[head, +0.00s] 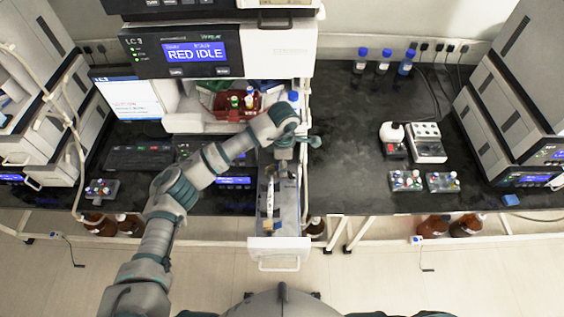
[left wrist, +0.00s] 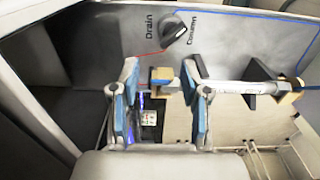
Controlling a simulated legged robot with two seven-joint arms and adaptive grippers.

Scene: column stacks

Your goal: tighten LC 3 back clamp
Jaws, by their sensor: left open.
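The LC 3 unit (head: 218,50) is at the top of the head view, its display reading "RED IDLE". Below it a drawer (head: 290,215) is pulled out, with a thin column (head: 270,195) lying lengthwise. My left gripper (head: 284,152) is over the drawer's back end. In the left wrist view its open fingers (left wrist: 161,88) stand on either side of the near block; I cannot tell whether they touch it.
A Drain/Column knob (left wrist: 175,32) sits close beyond the fingertips. The drawer's white front (head: 278,243) sticks out past the bench. A red tray of vials (head: 236,104) is behind. The black bench (head: 345,170) is clear just right of the drawer.

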